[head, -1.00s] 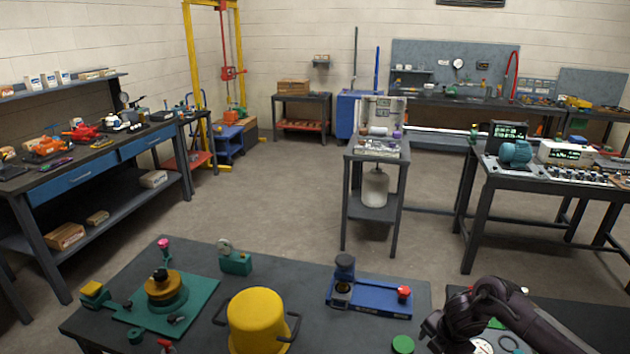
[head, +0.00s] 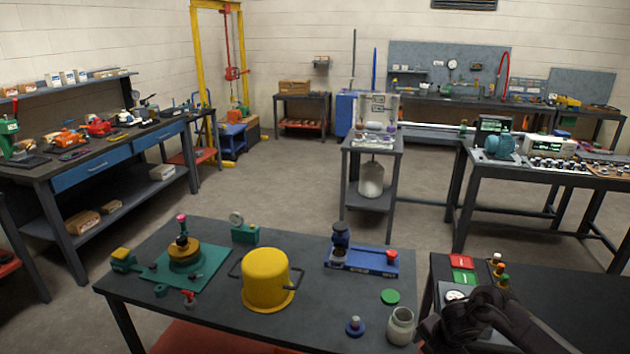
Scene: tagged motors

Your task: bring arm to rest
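My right arm (head: 480,322) comes in at the bottom right of the head view, dark and folded, over the edge of the right-hand table. Its gripper fingers cannot be made out, so I cannot tell whether they are open or shut. My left arm and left gripper are not in view. On the dark table ahead stand a yellow pot (head: 268,280) with side handles, a green plate with a round brass-coloured fixture (head: 185,256), and a blue base (head: 362,261) with a dark cylinder and a red knob.
A pale jar (head: 401,325), a blue disc with a peg (head: 355,327) and a green disc (head: 390,296) sit near my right arm. Open floor (head: 275,190) lies beyond.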

